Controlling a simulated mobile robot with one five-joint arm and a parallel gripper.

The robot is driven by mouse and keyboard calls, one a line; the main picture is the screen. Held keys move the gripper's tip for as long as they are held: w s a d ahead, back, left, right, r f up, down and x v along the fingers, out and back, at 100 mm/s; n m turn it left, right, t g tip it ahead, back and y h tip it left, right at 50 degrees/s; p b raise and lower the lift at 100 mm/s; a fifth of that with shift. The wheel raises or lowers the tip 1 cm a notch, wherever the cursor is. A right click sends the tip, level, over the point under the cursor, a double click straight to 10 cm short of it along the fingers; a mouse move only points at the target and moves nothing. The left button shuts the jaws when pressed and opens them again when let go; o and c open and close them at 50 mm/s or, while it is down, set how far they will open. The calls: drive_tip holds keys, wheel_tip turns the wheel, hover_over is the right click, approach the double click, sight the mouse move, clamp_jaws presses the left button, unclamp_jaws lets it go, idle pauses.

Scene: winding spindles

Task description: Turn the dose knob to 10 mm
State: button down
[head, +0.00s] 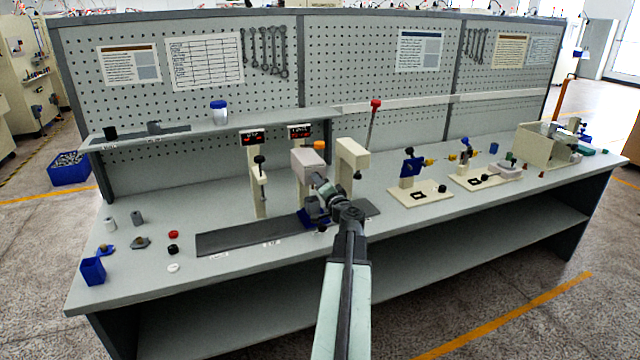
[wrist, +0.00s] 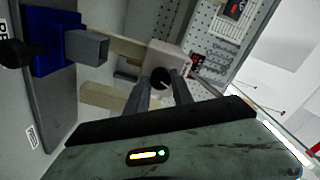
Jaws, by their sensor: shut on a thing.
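The dose knob (wrist: 159,77) is a dark round knob on the face of a pale beige machine head (wrist: 168,58) in the wrist view. My gripper (wrist: 163,86) has its two grey fingers on either side of the knob and is shut on it. The knob's scale and its setting are not readable. In the head view my gripper (head: 325,192) is at the front of the beige machine head (head: 308,162), and the knob is hidden behind my arm.
A blue fixture (head: 311,218) sits below the machine head; it also shows in the wrist view (wrist: 62,43). Red digital displays (head: 252,137) stand behind. A red-knobbed lever press (head: 352,158) is close on the right. Small parts and a blue bin (head: 93,271) lie at the left.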

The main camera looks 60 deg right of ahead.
drive_tip(key=shift+s+m, duration=0.1)
drive_tip(key=shift+m, duration=0.8)
drive_tip(key=c, duration=1.1)
unclamp_jaws()
drive_tip(key=v, duration=0.7)
drive_tip(key=shift+s+a, duration=0.25)
drive_tip(key=shift+s, duration=0.05)
